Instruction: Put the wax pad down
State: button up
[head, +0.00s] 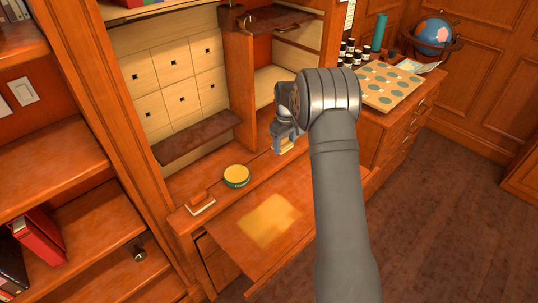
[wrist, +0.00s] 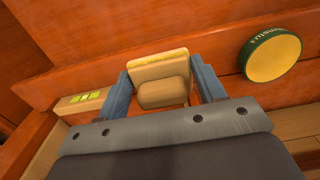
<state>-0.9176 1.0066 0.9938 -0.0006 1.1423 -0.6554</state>
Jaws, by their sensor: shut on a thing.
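The wax pad is a pale tan block with a knob-like grip and a yellow edge. In the wrist view the wax pad (wrist: 160,71) sits between the two blue fingers of my gripper (wrist: 163,85), which is shut on it. In the head view my gripper (head: 285,137) points down over the right part of the desk ledge, with a bit of the pad (head: 286,148) showing under it. Whether the pad touches the wood is unclear. A round green tin with a yellow top (head: 237,176) stands left of the gripper; it also shows in the wrist view (wrist: 272,55).
A sloping wooden board (head: 240,236) with a pale yellow patch (head: 268,220) lies in front of the ledge. A small wood-and-metal piece (head: 200,204) is at the ledge's left end. A tan block with a yellow-green mark (wrist: 82,101) is left of the gripper in the wrist view.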

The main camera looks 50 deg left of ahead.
send_over(269, 159)
notch_tip(269, 159, down, 4)
jog(key=shift+d+r, duration=0.1)
jog(key=shift+r, duration=0.05)
jog(key=shift+f, duration=1.95)
jog(key=shift+f, duration=0.15)
jog(key=o, duration=1)
jog(key=shift+o, duration=0.2)
notch_tip(269, 159, up, 12)
jog(key=shift+r, duration=0.2)
